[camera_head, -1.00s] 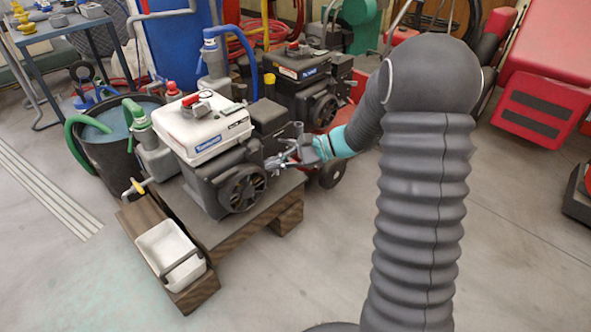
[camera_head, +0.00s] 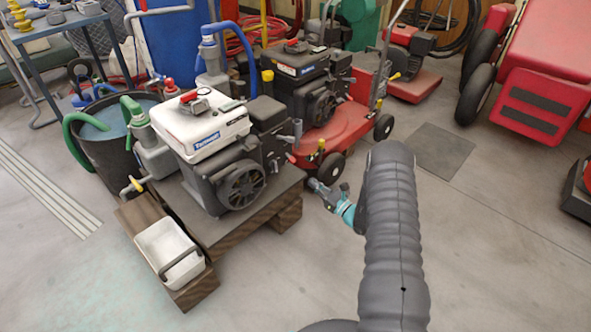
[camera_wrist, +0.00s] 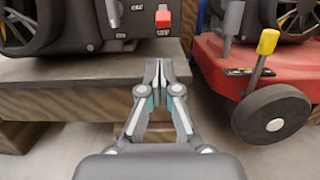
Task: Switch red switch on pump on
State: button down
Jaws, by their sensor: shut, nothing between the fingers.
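The pump (camera_head: 212,135) with a white top and black engine sits on a wooden pallet at the left of the head view. Its lower side also shows at the top of the wrist view (camera_wrist: 92,38). The red switch (camera_wrist: 163,16) is on that dark side panel, right of a grey lever; its position is not clear. In the head view I cannot make it out. My gripper (camera_head: 313,184) is shut and empty, off the pallet's right side, apart from the pump. In the wrist view my gripper (camera_wrist: 159,66) lies below the red switch in the picture.
The wooden pallet (camera_wrist: 70,95) edge lies close in front of the fingers. A red mower (camera_head: 330,137) with a black wheel and yellow-capped lever stands close on the right. A white bin (camera_head: 163,252) sits at the pallet's front. Floor at lower right is clear.

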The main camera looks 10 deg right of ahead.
aim_at(289, 157)
jog(key=shift+w+f, duration=0.1)
dwell(0.3)
jog(key=x, duration=0.9)
jog(key=shift+w+a, duration=0.3)
jog(key=shift+d, duration=0.1)
